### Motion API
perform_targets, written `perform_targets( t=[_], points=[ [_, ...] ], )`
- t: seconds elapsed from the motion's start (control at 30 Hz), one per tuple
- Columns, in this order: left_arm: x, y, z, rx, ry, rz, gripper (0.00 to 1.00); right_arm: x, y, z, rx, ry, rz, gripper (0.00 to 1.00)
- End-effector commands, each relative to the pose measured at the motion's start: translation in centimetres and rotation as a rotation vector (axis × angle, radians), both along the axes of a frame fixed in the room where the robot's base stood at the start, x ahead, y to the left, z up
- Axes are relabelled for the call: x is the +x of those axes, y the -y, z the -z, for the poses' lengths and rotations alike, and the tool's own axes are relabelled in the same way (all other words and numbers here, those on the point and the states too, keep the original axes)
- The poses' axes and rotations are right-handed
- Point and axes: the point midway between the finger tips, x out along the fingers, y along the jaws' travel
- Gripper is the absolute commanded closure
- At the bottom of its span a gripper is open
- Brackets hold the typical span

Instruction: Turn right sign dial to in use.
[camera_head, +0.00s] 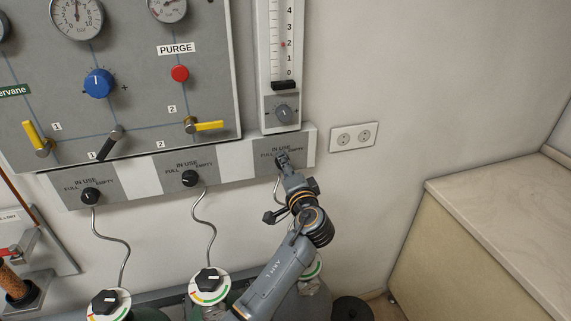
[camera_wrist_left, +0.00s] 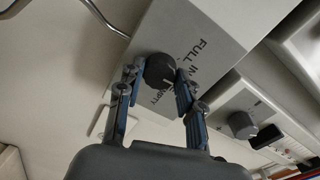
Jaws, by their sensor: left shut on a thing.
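The right sign dial is a black knob (camera_wrist_left: 159,71) on a grey sign plate (camera_head: 270,148) marked FULL, IN USE and EMPTY. In the head view the knob is mostly hidden by my left gripper (camera_head: 283,161). In the left wrist view, my left gripper (camera_wrist_left: 156,78) has its two blue-grey fingers on either side of the knob, shut on it. I cannot tell which word the knob points to. My right gripper is not in view.
Two similar sign dials, the middle one (camera_head: 190,178) and the left one (camera_head: 90,196), sit on the same strip. Above are a gauge panel (camera_head: 130,110) and a flowmeter (camera_head: 281,60). Gas cylinders with round-topped valves (camera_head: 209,280) stand below. A counter (camera_head: 500,200) is at right.

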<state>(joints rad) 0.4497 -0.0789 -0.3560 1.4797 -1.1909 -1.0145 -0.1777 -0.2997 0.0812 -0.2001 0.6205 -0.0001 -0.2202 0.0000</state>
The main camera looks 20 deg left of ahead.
Motion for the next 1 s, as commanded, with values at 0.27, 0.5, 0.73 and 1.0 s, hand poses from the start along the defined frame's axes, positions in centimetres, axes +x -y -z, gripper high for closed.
perform_targets(
  t=[0.27,0.5,0.73,1.0],
  points=[
    [0.08,-0.06,-0.36,0.061,-0.033,0.001,0.96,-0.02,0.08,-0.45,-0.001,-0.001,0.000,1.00],
    [0.09,-0.06,-0.35,0.069,-0.037,0.001,0.96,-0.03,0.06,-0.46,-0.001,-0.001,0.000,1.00],
    [0.09,-0.06,-0.37,0.068,-0.037,0.001,0.62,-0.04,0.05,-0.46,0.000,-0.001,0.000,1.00],
    [0.05,-0.03,-0.19,0.067,-0.040,0.001,0.41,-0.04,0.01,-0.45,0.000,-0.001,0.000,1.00]
  ],
)
